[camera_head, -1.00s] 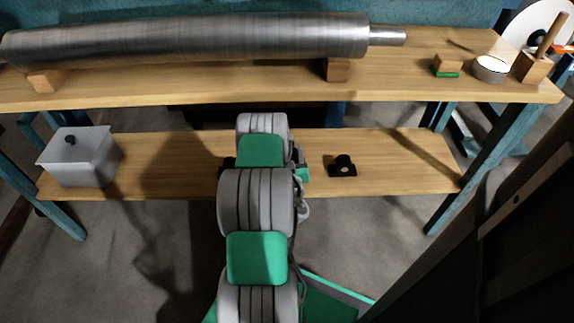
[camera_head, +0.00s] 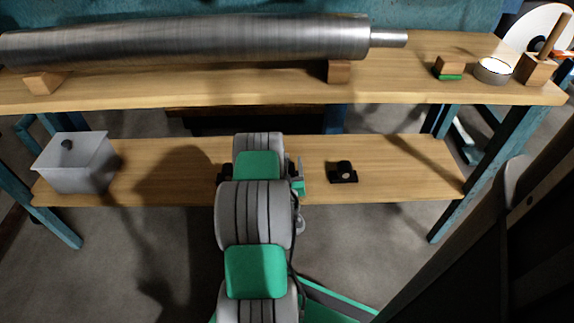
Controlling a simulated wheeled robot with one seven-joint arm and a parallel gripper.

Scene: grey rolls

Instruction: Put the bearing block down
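A small black bearing block (camera_head: 343,173) with a round housing stands upright on the lower wooden shelf (camera_head: 400,170), right of my arm. It stands apart from the arm in the picture. My arm reaches forward over the middle of this shelf. Its grey and green links hide my gripper's fingers. A small green and grey part shows at the right of the arm's far end, and a dark part shows at its left. I cannot tell whether the fingers are open or hold anything.
A grey lidded bin (camera_head: 76,163) stands at the shelf's left end. Above, a steel roll (camera_head: 190,40) rests on wooden blocks on the upper bench (camera_head: 240,88). A white-topped round tin (camera_head: 493,70) and a wooden block with a peg (camera_head: 535,68) stand at right. The lower shelf's right part is clear.

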